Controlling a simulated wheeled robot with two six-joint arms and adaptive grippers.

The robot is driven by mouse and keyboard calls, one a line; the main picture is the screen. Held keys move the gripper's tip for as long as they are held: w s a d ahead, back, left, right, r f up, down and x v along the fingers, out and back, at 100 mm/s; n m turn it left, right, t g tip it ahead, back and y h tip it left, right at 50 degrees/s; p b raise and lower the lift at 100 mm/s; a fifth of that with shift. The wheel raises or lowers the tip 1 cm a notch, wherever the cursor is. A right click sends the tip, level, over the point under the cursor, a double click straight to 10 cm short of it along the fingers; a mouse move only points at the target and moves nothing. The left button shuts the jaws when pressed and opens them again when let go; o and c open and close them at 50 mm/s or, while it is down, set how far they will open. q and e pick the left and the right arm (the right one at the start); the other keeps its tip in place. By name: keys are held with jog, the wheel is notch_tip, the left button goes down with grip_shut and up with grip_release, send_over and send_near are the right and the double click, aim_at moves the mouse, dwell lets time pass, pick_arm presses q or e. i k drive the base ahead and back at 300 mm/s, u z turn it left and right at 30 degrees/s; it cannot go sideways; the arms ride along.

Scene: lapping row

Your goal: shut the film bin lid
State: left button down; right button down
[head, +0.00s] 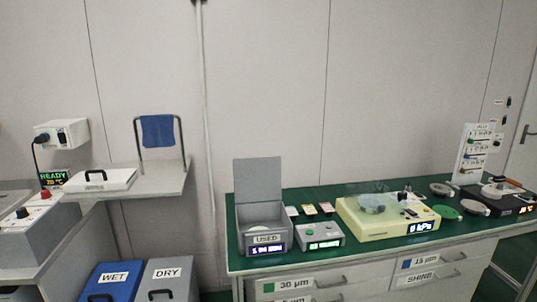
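A grey bin labelled USED (266,239) stands on the left end of the green-topped bench; I take it to be the film bin. Its lid (258,180) is open, standing upright at the back of the bin. Something pale and rounded shows inside, partly hidden by the front wall. A small lit display is on the bin's front. Neither of my grippers shows in the head view.
A small grey device (320,236) sits close right of the bin, with small coloured packets (309,210) behind. A cream machine (385,217) stands further right. Blue WET (112,280) and grey DRY (167,279) bins stand low at left. A shelf (150,186) is above them.

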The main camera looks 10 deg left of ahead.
aim_at(256, 179)
jog(key=z, duration=0.65)
jog(key=i, duration=0.65)
jog(key=z, duration=0.6)
jog(key=i, duration=0.8)
jog(key=u, duration=0.4)
